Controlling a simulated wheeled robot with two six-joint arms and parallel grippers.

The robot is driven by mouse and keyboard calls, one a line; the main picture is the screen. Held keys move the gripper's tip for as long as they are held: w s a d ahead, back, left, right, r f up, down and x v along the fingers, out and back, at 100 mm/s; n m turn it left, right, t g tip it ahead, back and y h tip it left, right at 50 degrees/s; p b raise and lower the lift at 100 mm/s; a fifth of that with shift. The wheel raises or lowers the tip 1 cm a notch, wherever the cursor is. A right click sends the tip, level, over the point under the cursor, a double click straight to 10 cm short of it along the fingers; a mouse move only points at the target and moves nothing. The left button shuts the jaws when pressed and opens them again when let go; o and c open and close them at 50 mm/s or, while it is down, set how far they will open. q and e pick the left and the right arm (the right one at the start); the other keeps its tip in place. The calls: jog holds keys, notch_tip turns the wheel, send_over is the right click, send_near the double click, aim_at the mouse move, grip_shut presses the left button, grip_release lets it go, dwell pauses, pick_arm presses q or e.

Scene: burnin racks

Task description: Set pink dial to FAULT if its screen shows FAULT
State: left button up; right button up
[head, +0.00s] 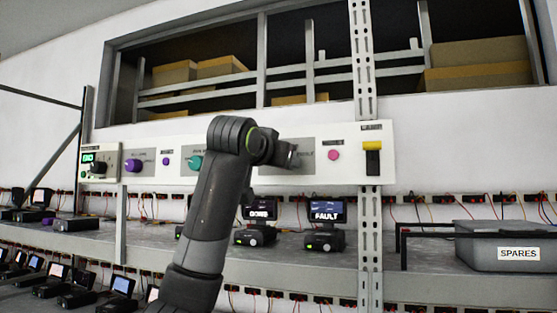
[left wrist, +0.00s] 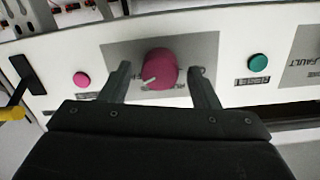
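The pink dial (left wrist: 161,70) sits on a grey plate in the left wrist view, which shows the panel upside down. Its white pointer mark points to the lower left of that picture. My left gripper (left wrist: 158,82) is open, with one finger on each side of the dial and a visible gap to it. In the head view my left gripper (head: 288,154) covers the dial, and part of the grey plate (head: 306,145) shows. One screen (head: 327,211) reads FAULT. A screen to its left (head: 260,212) seems to read DONE. My right gripper is not in view.
The white panel (head: 345,168) also carries a pink button (head: 333,155), a black-and-yellow switch (head: 373,158), a teal dial (head: 195,162) and a purple dial (head: 134,167). A grey SPARES bin (head: 490,235) stands on the shelf at right. A metal upright (head: 363,80) crosses near the switch.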

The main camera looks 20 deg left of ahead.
pick_arm(q)
jog(key=shift+s, duration=0.1)
jog(key=s+a+r+b, duration=0.1)
jog(key=s+b, duration=0.8)
jog(key=s, duration=0.8)
jog(key=shift+b, duration=0.35)
